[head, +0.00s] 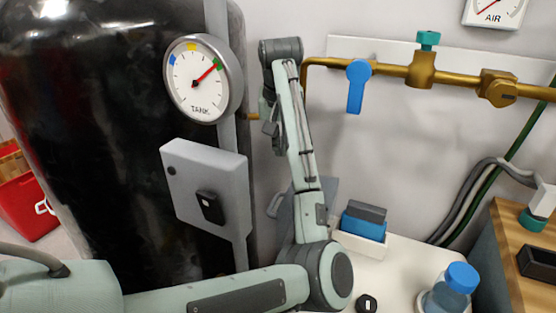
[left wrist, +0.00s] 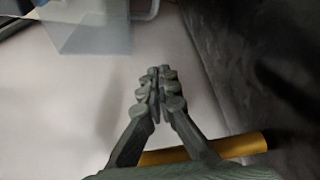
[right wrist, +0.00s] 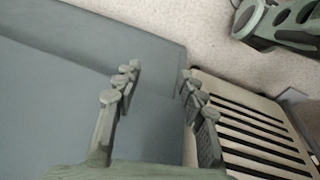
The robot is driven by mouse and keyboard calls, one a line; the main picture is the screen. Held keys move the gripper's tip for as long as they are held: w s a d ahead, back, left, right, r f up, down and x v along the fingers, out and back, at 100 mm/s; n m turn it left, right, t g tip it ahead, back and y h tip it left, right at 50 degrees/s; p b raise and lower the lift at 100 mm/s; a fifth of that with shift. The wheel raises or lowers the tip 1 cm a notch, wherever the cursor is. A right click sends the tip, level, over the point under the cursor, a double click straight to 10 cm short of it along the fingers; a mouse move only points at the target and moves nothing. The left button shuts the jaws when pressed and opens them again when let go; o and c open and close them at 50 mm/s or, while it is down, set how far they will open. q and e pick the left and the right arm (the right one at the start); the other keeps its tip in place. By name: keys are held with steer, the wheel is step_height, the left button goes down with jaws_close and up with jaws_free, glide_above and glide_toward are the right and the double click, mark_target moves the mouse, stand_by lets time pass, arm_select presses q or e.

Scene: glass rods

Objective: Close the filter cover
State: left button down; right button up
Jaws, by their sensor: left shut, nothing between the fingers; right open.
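A translucent grey-blue panel with a light loop handle, which looks like the filter cover (head: 324,190), is on the wall side behind my left forearm. The forearm hides much of it, and I cannot tell how far it stands open. In the left wrist view a translucent box-like part of it (left wrist: 88,28) shows at the top, beyond the fingertips and apart from them. My left gripper (left wrist: 160,88) is shut and empty; in the head view it hangs above the panel (head: 272,128), partly hidden by the arm. My right gripper (right wrist: 155,82) is open and empty, outside the head view.
A brass pipe (head: 390,69) with a blue lever (head: 357,85) runs along the wall. A black tank (head: 110,130) with a gauge (head: 203,79) and grey box (head: 190,185) stands left. A white tray (head: 352,242) and blue-capped jar (head: 452,290) are below. A slatted grille (right wrist: 255,125) lies by my right gripper.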

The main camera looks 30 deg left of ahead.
arm_select(q)
step_height(320, 180, down, 10)
steer(key=shift+s+d+r, duration=0.2)
steer(key=shift+s+r, duration=0.05)
steer(key=shift+s, duration=0.1)
arm_select(e)
steer(key=shift+s+d+f, duration=0.3)
steer(key=shift+s+f, duration=0.05)
steer(key=shift+f, duration=0.25)
steer(key=shift+a, duration=0.1)
